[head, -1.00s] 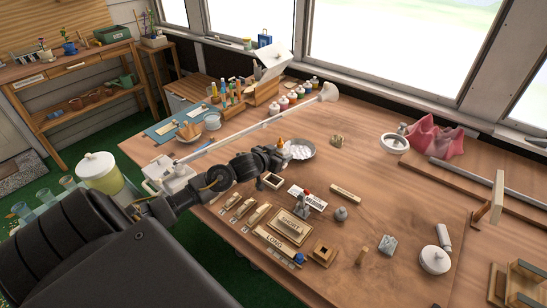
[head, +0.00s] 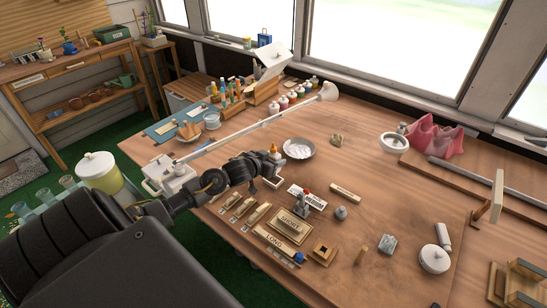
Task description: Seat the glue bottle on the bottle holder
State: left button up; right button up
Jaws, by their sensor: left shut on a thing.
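My left gripper (head: 271,166) is over the left part of the workbench, shut on the glue bottle (head: 273,149). Only the bottle's orange tip and a bit of its upper part show above the jaws; the rest is hidden. A small pale square frame (head: 274,183), which looks like the bottle holder, is just below the gripper and partly covered by it. I cannot tell whether the bottle's base touches it. My right gripper is out of view.
A round dish (head: 299,149) stands close behind the gripper. A long-armed lamp (head: 250,121) crosses behind my arm. Labelled wooden blocks (head: 289,228) and a wooden block with a square hole (head: 323,253) lie nearer the front. The bench's middle right is fairly clear.

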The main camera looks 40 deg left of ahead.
pick_arm(q)
jog(key=shift+f+b, duration=0.85)
jog(key=shift+f, duration=1)
jog(key=shift+p, duration=0.35)
jog(key=shift+p, duration=0.65)
dwell(0.5)
jog(key=shift+f+b, duration=0.9)
jog(key=shift+f, duration=0.45)
dwell(0.8)
jog(key=o, duration=1.7)
jog(key=shift+o, duration=0.2)
jog(key=shift+r, duration=0.1)
